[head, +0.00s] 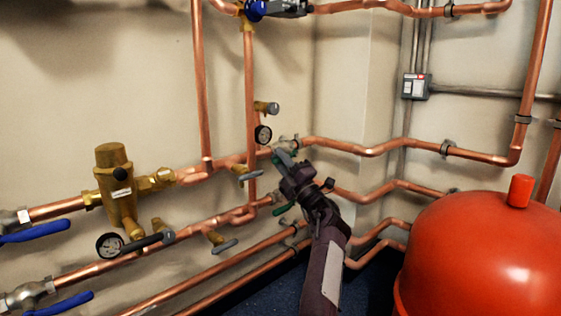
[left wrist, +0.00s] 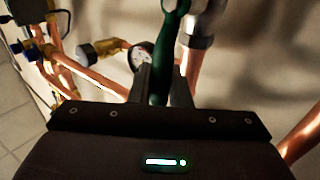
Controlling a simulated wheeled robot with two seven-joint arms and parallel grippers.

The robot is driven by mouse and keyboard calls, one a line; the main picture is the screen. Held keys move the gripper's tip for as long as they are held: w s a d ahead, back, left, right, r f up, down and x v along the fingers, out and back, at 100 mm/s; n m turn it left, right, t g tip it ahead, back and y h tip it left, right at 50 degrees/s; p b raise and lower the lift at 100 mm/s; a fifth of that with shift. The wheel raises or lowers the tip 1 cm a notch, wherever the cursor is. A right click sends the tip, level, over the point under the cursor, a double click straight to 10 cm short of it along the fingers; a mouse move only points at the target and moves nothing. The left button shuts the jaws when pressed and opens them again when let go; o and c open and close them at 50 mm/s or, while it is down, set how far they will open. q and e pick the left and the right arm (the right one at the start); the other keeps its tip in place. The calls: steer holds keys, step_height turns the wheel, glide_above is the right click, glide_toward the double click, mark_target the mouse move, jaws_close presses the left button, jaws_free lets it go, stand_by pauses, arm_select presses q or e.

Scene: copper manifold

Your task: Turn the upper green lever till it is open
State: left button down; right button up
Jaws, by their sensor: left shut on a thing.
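The upper green lever (head: 283,158) sits on a valve on the upper copper pipe, right of the round gauge. My left gripper (head: 288,163) is shut on this lever, and my arm covers part of it. In the left wrist view the green lever (left wrist: 164,58) runs up from between the fingers of my left gripper (left wrist: 162,88) to a metal valve fitting (left wrist: 201,25). The lower green lever (head: 282,210) is on the pipe below, clear of the gripper. My right gripper is in neither view.
A round gauge (head: 263,134) is close left of the gripper. Small brass valves and a brass regulator (head: 117,185) with blue levers (head: 35,231) stand further left. A big red tank (head: 485,255) is at the right. Copper pipes run along the wall behind.

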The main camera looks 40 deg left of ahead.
arm_select(q)
steer(key=c, duration=1.4)
jaws_free()
steer(key=shift+f, duration=0.1)
steer(key=shift+d+f, duration=0.1)
steer(key=shift+d, duration=0.15)
steer(key=p+v, duration=0.3)
steer(key=v, duration=0.4)
steer(key=shift+d+f+p, duration=0.1)
steer(key=shift+f+p, duration=0.05)
steer(key=shift+p, duration=0.2)
